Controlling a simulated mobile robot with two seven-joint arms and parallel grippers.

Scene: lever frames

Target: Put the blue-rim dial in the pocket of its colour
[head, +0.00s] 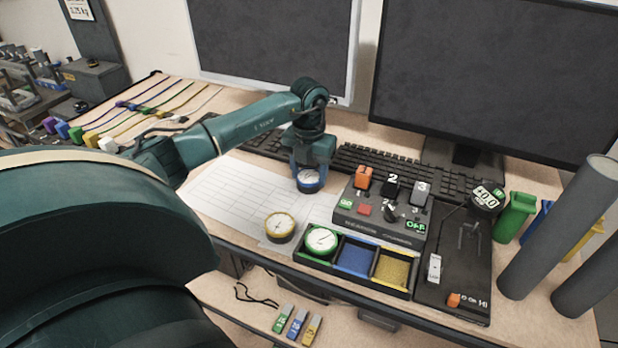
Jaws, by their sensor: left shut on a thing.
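The blue-rim dial (309,181) is in my left gripper (310,168), which is shut on it from above. The dial is over or on the white sheet, left of the control box; I cannot tell whether it touches the sheet. A yellow-rim dial (280,226) lies on the sheet's front edge. The black tray (325,262) has three pockets in a row. A green-rim dial (321,240) sits in the left pocket. The middle, blue pocket (355,257) and the right, yellow pocket (392,269) are empty. My right gripper is not in view.
A control box (382,211) with switches stands right behind the tray. A black device (455,262) is right of it. A keyboard (360,160) and monitors (480,75) are behind. Green, blue and yellow bins (513,218) stand at the right. The white sheet (225,200) is mostly clear.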

